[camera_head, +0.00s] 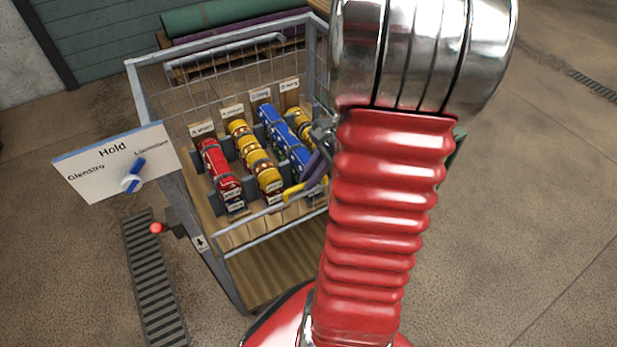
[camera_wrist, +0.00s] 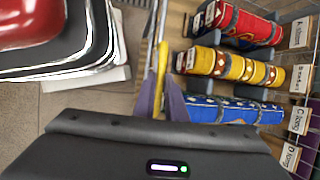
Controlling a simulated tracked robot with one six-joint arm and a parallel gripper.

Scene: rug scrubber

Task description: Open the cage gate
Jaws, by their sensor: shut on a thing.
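The wire cage (camera_head: 140,100) stands left of my arm. Its gate (camera_head: 250,226) is a low grey railed panel across the front, with a yellow handle (camera_head: 292,192) near its right part. My gripper (camera_head: 314,172), with purple fingers, is at this handle and partly hidden by my red arm. In the wrist view, the fingers (camera_wrist: 163,100) are closed around the yellow handle (camera_wrist: 162,62). A red knob (camera_head: 156,228) sticks out by the left front post, near a down-arrow label (camera_head: 200,243). The gate's right end is hidden.
Inside the cage lie several rolled rugs: red (camera_head: 220,172), yellow (camera_head: 255,160) and blue (camera_head: 280,140), on labelled racks. A "Hold" sign (camera_head: 100,165) with a blue dial stands left. A floor drain (camera_head: 150,285) lies front left. Open floor is to the right.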

